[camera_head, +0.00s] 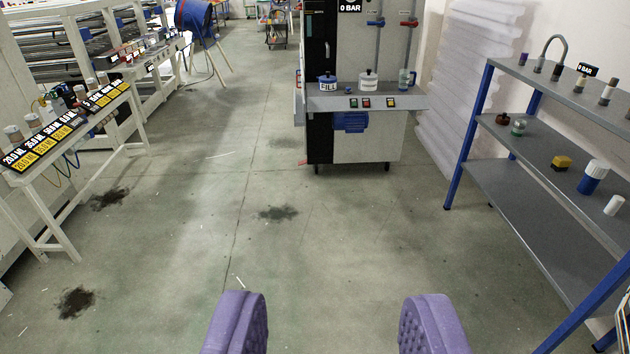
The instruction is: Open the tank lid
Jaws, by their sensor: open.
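My gripper (335,312) shows at the bottom edge as two purple padded fingers, wide apart with only bare floor seen between them. A white and black machine cabinet (352,140) stands well ahead, far from the fingers. Its grey ledge (385,101) carries a small blue and white pot with lettering (327,85), a white lidded pot (368,82) and a blue and green container (404,80). These pots look tank-like, but I cannot tell which is the tank. Their lids are too small to judge in detail.
A blue-framed grey shelf rack (540,155) with small parts stands at right. A pale bench (75,130) with labelled parts stands at left. Dark stains (278,213) mark the concrete floor (205,255), which is clear up to the cabinet.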

